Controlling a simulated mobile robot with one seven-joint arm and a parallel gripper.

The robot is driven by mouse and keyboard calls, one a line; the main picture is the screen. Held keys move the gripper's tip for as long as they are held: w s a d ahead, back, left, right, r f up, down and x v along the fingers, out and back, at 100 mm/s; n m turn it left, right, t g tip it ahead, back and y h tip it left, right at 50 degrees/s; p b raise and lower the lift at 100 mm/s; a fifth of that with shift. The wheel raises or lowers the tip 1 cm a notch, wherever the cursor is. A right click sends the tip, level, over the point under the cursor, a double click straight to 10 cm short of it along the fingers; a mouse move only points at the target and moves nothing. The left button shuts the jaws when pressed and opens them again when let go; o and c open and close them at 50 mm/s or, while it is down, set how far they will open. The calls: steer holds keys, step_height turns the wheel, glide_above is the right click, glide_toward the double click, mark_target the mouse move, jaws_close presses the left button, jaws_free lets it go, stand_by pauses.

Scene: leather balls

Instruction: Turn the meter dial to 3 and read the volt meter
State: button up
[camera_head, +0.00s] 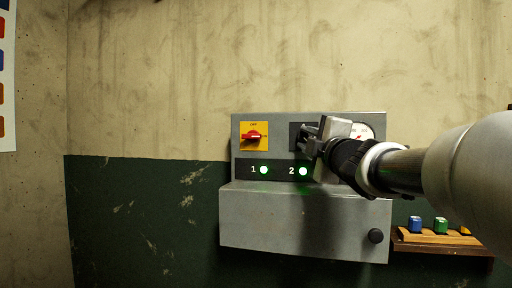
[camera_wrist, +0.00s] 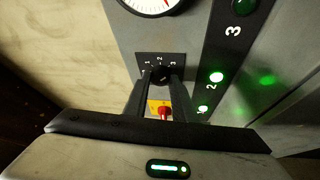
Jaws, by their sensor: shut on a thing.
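The meter dial (camera_wrist: 161,74) is a small black knob on a dark plate marked 1, 2 and 3 in the wrist view. My gripper (camera_wrist: 159,84) is shut on the dial, one finger on each side of it. In the head view my gripper (camera_head: 308,141) covers most of the dial's plate (camera_head: 294,134). I cannot tell which number the dial points at. The volt meter (camera_wrist: 152,5) is a white round gauge with a red needle, cut off at the top of the wrist view. In the head view my gripper partly hides the volt meter (camera_head: 362,130); its reading is not legible.
The grey control box (camera_head: 270,215) is on the wall. It has a red rotary switch (camera_head: 254,136) on a yellow plate. Lamps 1 (camera_head: 264,170) and 2 (camera_head: 303,171) glow green; lamp 3 (camera_wrist: 244,6) is dark. A wooden shelf (camera_head: 440,247) with coloured blocks is at right.

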stand_by(0.3)
steer(key=o, duration=1.1)
steer(key=shift+c, duration=0.2)
steer(key=shift+s, duration=0.1)
steer(key=p+v, duration=0.1)
steer(key=v, duration=1.6)
steer(key=shift+s+d, duration=0.1)
